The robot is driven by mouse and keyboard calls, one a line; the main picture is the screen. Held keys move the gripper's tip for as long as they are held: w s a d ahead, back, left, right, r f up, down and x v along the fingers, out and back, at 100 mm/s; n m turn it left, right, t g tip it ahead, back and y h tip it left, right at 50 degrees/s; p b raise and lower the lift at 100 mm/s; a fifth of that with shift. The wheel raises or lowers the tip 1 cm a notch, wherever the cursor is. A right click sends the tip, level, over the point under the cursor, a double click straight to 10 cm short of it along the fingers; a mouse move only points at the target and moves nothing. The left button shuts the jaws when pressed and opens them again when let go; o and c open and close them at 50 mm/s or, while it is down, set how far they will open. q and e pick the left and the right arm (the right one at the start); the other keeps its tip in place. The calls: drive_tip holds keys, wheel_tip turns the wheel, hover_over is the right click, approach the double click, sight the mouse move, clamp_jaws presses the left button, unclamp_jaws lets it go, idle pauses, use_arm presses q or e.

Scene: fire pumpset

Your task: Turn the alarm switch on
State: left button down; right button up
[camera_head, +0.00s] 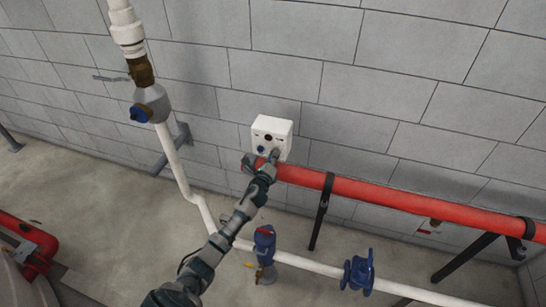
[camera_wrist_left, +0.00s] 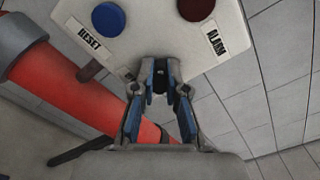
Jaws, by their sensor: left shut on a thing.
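A white alarm box (camera_head: 283,129) is mounted on the grey block wall, above the end of a red pipe. It carries a blue button (camera_wrist_left: 108,18) beside a RESET label and a dark red button (camera_wrist_left: 196,9) beside an ALARM label. My left gripper (camera_head: 274,155) is at the lower right part of the box. In the left wrist view, its fingertips (camera_wrist_left: 160,70) are closed around a small dark part at the box's edge, which looks like the alarm switch (camera_wrist_left: 160,83). The fingers hide most of it, so its setting cannot be told. My right gripper is out of view.
The red pipe (camera_head: 370,190) runs right from just below the box, on black brackets. A white pipe (camera_head: 177,170) with a valve (camera_head: 150,104) stands to the left. Blue valves (camera_head: 359,272) sit low on the white pipe.

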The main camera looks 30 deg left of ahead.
use_arm(q)
drive_tip(key=shift+f+n, duration=0.2)
drive_tip(key=shift+n, duration=0.6)
drive_tip(key=shift+d, duration=0.1)
drive_tip(key=c, duration=1.2)
unclamp_jaws()
drive_tip(key=shift+w, duration=0.15)
drive_tip(key=v, duration=1.2)
